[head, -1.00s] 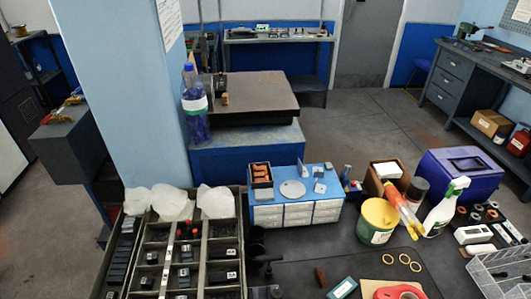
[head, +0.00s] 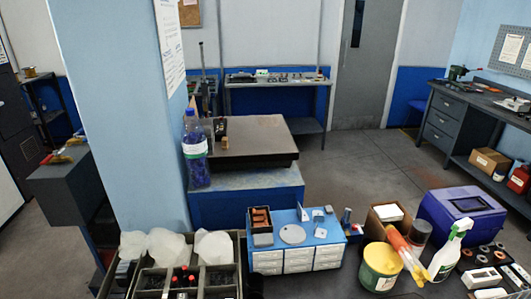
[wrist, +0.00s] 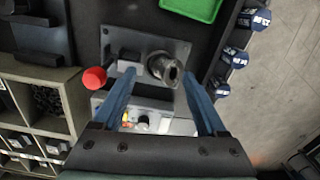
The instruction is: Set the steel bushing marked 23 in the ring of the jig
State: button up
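My gripper (wrist: 158,74) shows in the wrist view with its two blue fingers spread apart and nothing clasped between them. A hollow grey metal cylinder (wrist: 163,68) on a grey plate (wrist: 117,39) appears between and beyond the fingertips. I cannot tell whether it is the bushing or part of the jig. A red ball knob (wrist: 94,78) sits left of the plate. My gripper is not visible in the head view.
Several dark blue pieces with white marks (wrist: 235,57) line the right edge, beside a green tray (wrist: 192,8). A compartmented rack (wrist: 40,128) is at left. The head view shows a blue-topped drawer unit (head: 322,232), a yellow-green tub (head: 380,267) and a spray bottle (head: 450,250).

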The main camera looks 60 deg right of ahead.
dwell(0.3)
notch_tip(320, 180, up, 13)
dwell(0.5)
notch_tip(320, 180, up, 5)
jog(key=p, duration=0.6)
dwell(0.4)
